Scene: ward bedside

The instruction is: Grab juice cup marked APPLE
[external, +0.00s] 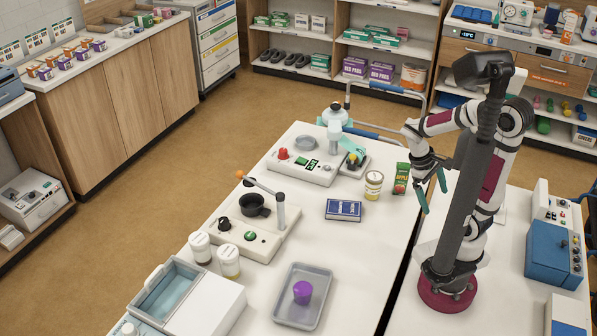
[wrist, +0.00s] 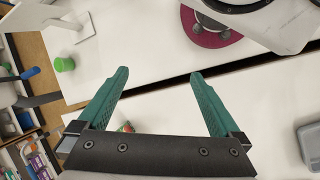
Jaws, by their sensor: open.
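The juice container marked APPLE (external: 401,179) is green and red and stands upright on the white table, near its right edge. My gripper (external: 433,200) is just to the right of it in the external view, open and empty, with teal fingers pointing down. In the wrist view the two fingers of my gripper (wrist: 160,74) are spread wide with only table and the dark gap between them. A small green and red patch (wrist: 125,127) by the left finger may be the juice; most of it is hidden by the gripper body.
A device with a red knob (external: 303,167) is farther left. A grey tray (external: 282,309) holds a purple cup (external: 302,292). A dark gap separates the two tables.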

